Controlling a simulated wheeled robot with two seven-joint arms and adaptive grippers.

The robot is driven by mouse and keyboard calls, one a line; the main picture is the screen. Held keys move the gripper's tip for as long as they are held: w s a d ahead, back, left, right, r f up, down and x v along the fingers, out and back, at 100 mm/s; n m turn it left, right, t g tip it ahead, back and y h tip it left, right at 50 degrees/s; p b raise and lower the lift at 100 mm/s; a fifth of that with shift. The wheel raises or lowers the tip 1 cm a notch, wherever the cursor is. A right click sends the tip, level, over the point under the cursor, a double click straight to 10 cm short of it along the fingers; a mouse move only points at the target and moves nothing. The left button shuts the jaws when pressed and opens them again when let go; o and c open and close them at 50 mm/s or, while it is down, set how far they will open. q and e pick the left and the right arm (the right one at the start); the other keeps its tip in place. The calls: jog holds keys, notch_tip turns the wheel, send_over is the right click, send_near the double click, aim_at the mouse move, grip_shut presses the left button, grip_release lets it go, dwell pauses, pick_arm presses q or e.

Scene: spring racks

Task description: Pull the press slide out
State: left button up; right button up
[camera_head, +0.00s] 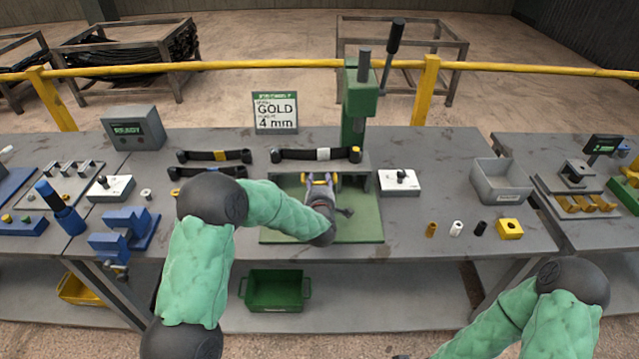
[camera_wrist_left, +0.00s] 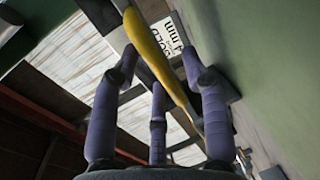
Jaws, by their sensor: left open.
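The green press (camera_head: 358,105) stands at the back middle of the table, with a dark lever at its top. Its green base (camera_head: 365,230) reaches toward me. A yellow handle (camera_head: 308,181) shows low at the front of the press, partly hidden by my left gripper (camera_head: 322,190). In the left wrist view, the purple fingers of my left gripper (camera_wrist_left: 160,65) are apart, with the yellow handle (camera_wrist_left: 150,48) lying between them. I cannot tell whether they touch it. The slide itself is mostly hidden. My right arm shows at the lower right; its gripper is out of view.
A sign reading GOLD 4 mm (camera_head: 275,112) stands left of the press. Black straps (camera_head: 315,154) lie beside it. A white switch box (camera_head: 399,183) and a grey bin (camera_head: 500,182) are to the right.

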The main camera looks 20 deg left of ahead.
pick_arm(q)
jog(key=shift+w+a+f, duration=0.1)
jog(key=shift+w+a, duration=0.1)
jog(key=shift+w, duration=0.3)
grip_shut()
jog(key=shift+s, duration=0.1)
jog(key=shift+s+d+f, duration=0.1)
jog(key=shift+s+d, duration=0.1)
jog(key=shift+s, duration=0.25)
jog(key=f+b+v, duration=0.3)
jog(key=v, duration=1.2)
jog(key=shift+v, duration=0.75)
jog(key=shift+s+d+f, duration=0.1)
jog(key=shift+f, duration=0.3)
